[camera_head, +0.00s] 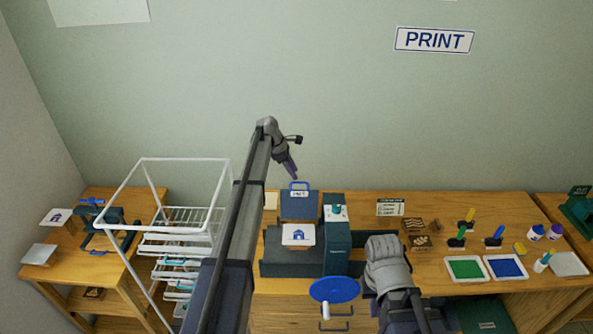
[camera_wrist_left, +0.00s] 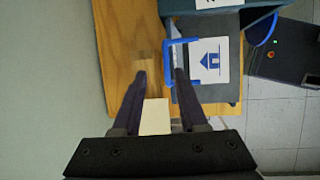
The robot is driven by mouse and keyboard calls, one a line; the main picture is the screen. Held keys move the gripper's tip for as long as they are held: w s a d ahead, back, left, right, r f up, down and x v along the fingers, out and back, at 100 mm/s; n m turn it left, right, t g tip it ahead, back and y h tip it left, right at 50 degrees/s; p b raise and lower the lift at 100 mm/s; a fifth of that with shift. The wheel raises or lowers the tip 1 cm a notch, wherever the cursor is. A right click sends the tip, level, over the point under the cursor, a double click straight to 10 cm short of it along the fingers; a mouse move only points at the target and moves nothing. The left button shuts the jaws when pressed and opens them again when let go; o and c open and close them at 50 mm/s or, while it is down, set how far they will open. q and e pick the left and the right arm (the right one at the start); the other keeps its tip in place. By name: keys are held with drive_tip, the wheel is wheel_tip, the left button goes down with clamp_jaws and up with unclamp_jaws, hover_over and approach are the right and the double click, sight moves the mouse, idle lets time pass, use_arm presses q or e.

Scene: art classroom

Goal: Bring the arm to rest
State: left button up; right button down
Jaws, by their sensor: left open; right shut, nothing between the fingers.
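My left arm reaches up from the bottom of the head view, far out over the back of the table. My left gripper (camera_head: 291,168) hangs at its end, fingers pointing down, above a dark press with a blue-handled lid (camera_head: 299,205). In the left wrist view my left gripper (camera_wrist_left: 160,75) is open and empty, its two dark fingers apart. The blue handle (camera_wrist_left: 182,41) lies just beyond and right of the fingertips. My right arm is folded low in the head view; its grey wrist (camera_head: 388,262) shows, with the fingers largely hidden.
A white house-print card (camera_head: 298,235) lies on the press beside a blue wheel (camera_head: 334,289). A white wire drying rack (camera_head: 185,220) stands left of my left arm. Green (camera_head: 466,268) and blue (camera_head: 506,267) ink trays, stamps and bottles crowd the table's right.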

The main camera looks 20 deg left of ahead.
use_arm(q)
drive_tip(key=shift+s+a+r, duration=0.15)
drive_tip(key=shift+r, duration=0.35)
use_arm(e)
drive_tip(key=shift+r, duration=0.45)
use_arm(q)
drive_tip(key=shift+f, duration=0.1)
drive_tip(key=s+d+f+m+g+y, duration=0.1)
drive_tip(key=s+d+m, duration=0.45)
drive_tip(key=s, duration=0.75)
drive_tip(key=s+d+m+y, duration=0.25)
drive_tip(key=s+m, duration=0.55)
drive_tip(key=s, duration=0.6)
drive_tip(key=s+d+f+m+g+y, duration=0.1)
drive_tip(key=s+d+m, duration=0.5)
drive_tip(key=s, duration=0.7)
drive_tip(key=s+d+f+m+b, duration=0.2)
drive_tip(key=d+f+b, duration=0.3)
drive_tip(key=f+b, duration=0.5)
drive_tip(key=s+d+f+m+b, duration=0.3)
drive_tip(key=d+f+b, duration=0.2)
drive_tip(key=f+b, duration=0.5)
drive_tip(key=shift+f+g+y+b, duration=0.25)
drive_tip(key=shift+g+y+b, duration=0.05)
drive_tip(key=shift+g+y, duration=0.1)
use_arm(e)
wheel_tip(320, 180, down, 21)
